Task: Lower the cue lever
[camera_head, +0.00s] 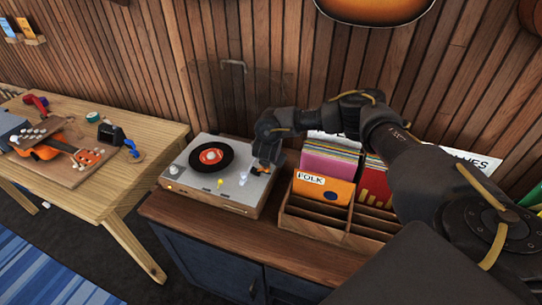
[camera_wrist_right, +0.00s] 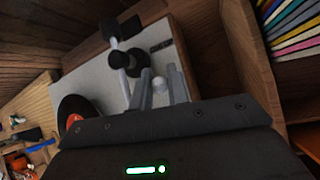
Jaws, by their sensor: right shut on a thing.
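The turntable (camera_head: 205,190) stands on the cabinet with a black record (camera_head: 211,148) and red label on its platter. My right gripper (camera_head: 262,162) reaches down over the back right of the deck. In the right wrist view, the gripper (camera_wrist_right: 161,84) has its two fingers on either side of a small pale knob (camera_wrist_right: 160,85), which looks like the cue lever's tip. The black tonearm base and counterweight (camera_wrist_right: 130,28) stand just beyond the fingers. In the head view, my gripper and wrist hide the lever. My left gripper is not in view.
The clear dust cover (camera_head: 240,95) stands raised behind the deck. A wooden record crate (camera_head: 310,222) with sleeves stands close on the right. A workbench (camera_head: 125,200) with a ukulele (camera_head: 80,157) and tools is at the left. The cabinet's front strip (camera_head: 215,228) is bare.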

